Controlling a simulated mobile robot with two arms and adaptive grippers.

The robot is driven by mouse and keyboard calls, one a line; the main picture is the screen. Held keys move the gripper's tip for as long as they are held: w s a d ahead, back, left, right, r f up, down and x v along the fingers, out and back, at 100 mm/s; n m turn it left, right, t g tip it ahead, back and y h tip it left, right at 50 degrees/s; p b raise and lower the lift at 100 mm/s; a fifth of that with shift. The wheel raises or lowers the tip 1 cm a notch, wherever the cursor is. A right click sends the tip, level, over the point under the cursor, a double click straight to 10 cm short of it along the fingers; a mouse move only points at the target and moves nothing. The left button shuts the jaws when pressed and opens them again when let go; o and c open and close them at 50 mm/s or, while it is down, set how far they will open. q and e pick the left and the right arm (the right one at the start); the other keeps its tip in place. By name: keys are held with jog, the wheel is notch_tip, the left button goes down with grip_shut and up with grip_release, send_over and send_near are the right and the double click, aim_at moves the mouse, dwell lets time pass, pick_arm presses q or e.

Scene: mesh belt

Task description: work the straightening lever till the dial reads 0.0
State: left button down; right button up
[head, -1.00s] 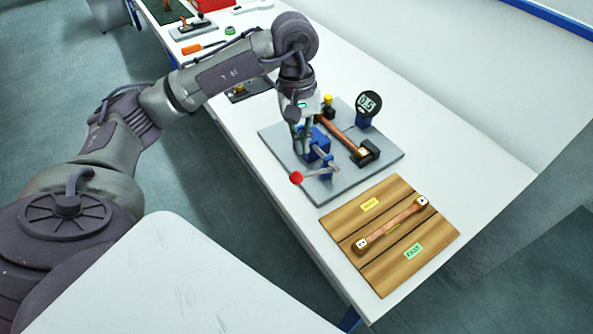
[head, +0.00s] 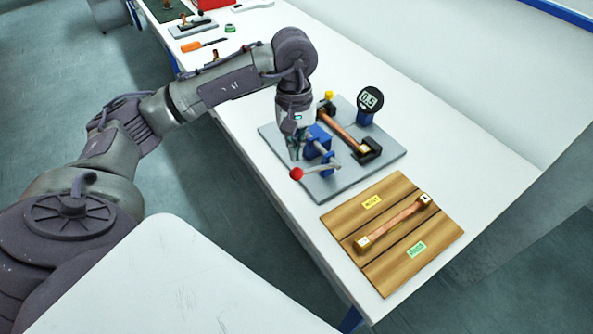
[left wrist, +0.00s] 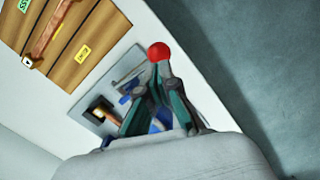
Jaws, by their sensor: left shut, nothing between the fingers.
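The straightening lever ends in a red knob (head: 296,174) at the near edge of a grey fixture plate (head: 383,177); the knob also shows in the left wrist view (left wrist: 159,51). The dial (head: 370,98) on a dark round head reads 0.5. A copper bar (head: 340,130) lies in the fixture, its near end in a black holder (head: 368,151). My left gripper (head: 296,157) is shut and empty, pointing down just behind the knob. In the left wrist view its fingertips (left wrist: 161,70) appear right at the knob; I cannot tell whether they touch. My right gripper is not in view.
A wooden board (head: 345,206) with a yellow label and a green label stands at the near end of the bench, with another copper bar (head: 395,222) across it. The bench right of the fixture is clear.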

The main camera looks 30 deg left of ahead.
aim_at(296, 170)
pick_arm(q)
jog(key=shift+f, duration=1.05)
notch_tip(296, 170, down, 5)
jog(key=b, duration=0.5)
jog(key=shift+s+r, duration=0.15)
jog(key=shift+r, duration=0.15)
jog(key=shift+w+a+r+b, duration=0.25)
jog(key=shift+w+a+b, duration=0.1)
jog(key=shift+w+a, duration=0.25)
jog(key=shift+w+a+r+b, duration=0.2)
jog(key=shift+w+a+b, duration=0.15)
jog(key=shift+w, duration=0.3)
